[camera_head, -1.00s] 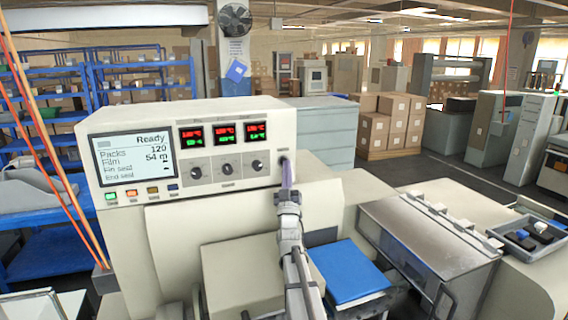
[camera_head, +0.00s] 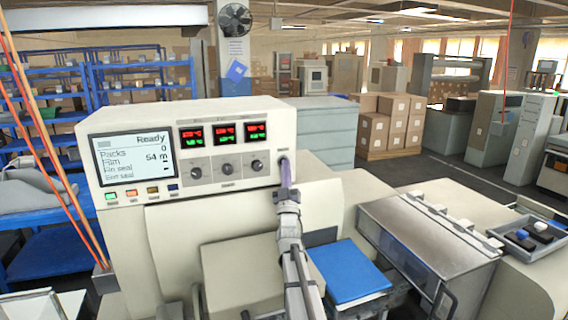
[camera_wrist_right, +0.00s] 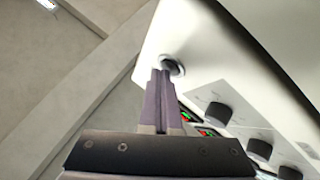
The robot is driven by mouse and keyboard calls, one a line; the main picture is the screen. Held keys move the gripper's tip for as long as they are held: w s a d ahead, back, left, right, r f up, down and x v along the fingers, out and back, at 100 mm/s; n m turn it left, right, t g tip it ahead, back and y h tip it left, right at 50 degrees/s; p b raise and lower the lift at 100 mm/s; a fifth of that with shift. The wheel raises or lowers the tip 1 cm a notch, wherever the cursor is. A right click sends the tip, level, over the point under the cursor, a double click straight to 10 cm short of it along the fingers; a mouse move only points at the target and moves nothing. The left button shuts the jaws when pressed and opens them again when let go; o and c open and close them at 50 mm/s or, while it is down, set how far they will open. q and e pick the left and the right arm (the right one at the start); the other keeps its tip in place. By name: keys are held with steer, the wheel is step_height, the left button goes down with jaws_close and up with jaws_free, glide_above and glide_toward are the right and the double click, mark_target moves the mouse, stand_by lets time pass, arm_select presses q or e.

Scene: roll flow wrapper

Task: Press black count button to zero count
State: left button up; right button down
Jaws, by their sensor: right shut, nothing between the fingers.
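The black count button (camera_wrist_right: 173,66) sits in a round collar at the right end of the machine's control panel. My right gripper (camera_wrist_right: 161,75) is shut and empty. Its fingertips are at the button and partly cover it, and they appear to touch it. In the head view the right gripper (camera_head: 285,165) reaches up to the panel's right end and hides most of the button. The display (camera_head: 134,157) reads Ready, Packs 0 and Film 54 m. My left gripper is not in view.
Three black knobs (camera_head: 227,168) and three red-green readouts (camera_head: 225,134) lie left of the button. Small coloured buttons (camera_head: 132,194) line the panel's lower left. A blue pad (camera_head: 348,272) and a clear-sided cover (camera_head: 420,245) stand to the right of my arm.

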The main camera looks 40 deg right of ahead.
stand_by(0.4)
steer(key=shift+s+a, duration=0.2)
steer(key=shift+s, duration=0.55)
steer(key=s, duration=0.1)
steer(key=s+a, duration=0.1)
steer(key=s, duration=0.2)
steer(key=shift+s+a, duration=0.25)
steer(key=shift+s, duration=0.15)
stand_by(0.6)
